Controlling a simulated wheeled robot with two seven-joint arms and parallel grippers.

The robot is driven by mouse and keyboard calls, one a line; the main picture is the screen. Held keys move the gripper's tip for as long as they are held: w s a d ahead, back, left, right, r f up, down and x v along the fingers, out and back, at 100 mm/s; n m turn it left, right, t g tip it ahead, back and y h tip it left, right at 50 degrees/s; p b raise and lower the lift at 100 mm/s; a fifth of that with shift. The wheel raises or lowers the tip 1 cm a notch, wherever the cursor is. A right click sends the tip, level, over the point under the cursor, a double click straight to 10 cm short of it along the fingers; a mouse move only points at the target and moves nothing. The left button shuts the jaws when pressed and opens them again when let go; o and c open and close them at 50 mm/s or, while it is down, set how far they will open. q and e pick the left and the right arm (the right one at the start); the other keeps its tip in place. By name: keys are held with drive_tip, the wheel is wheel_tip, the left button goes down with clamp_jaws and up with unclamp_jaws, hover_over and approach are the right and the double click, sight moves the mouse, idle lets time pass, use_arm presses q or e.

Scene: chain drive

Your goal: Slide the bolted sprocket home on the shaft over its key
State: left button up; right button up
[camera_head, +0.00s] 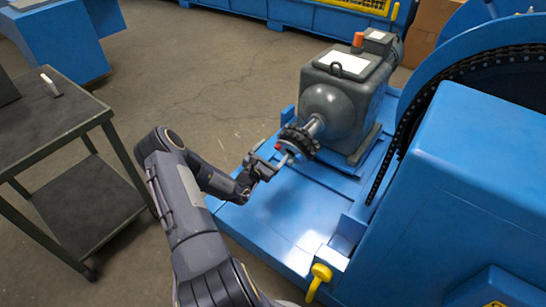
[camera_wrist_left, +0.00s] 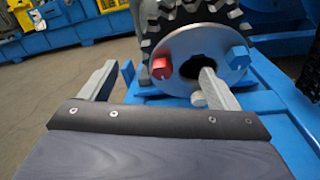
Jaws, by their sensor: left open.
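The dark toothed sprocket (camera_head: 300,140) sits upright on the pale shaft (camera_head: 315,126) of the grey gearbox (camera_head: 345,100), with bare shaft between them. I cannot make out the key. My left gripper (camera_head: 273,165) is open in front of the hub. In its wrist view (camera_wrist_left: 155,85), one finger is left of the hub and the other overlaps the bore; contact cannot be told. My right gripper is not in view.
The blue machine base (camera_head: 270,220) lies under the gearbox. A large blue guard (camera_head: 450,180) with a chain (camera_head: 400,130) stands at the right. A yellow-handled part (camera_head: 319,278) sits at the front edge. A dark cart (camera_head: 60,125) stands left, with open floor between.

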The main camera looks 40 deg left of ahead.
sight(278, 144)
use_arm(q)
drive_tip(key=w+b, duration=0.1)
drive_tip(key=w, duration=0.2)
drive_tip(key=w+a+b, duration=0.1)
drive_tip(key=w, duration=0.2)
drive_tip(key=shift+w+a+f+b, duration=0.15)
drive_tip(key=shift+w+a+b, duration=0.1)
drive_tip(key=shift+b, duration=0.15)
drive_tip(key=shift+w, duration=0.5)
clamp_jaws()
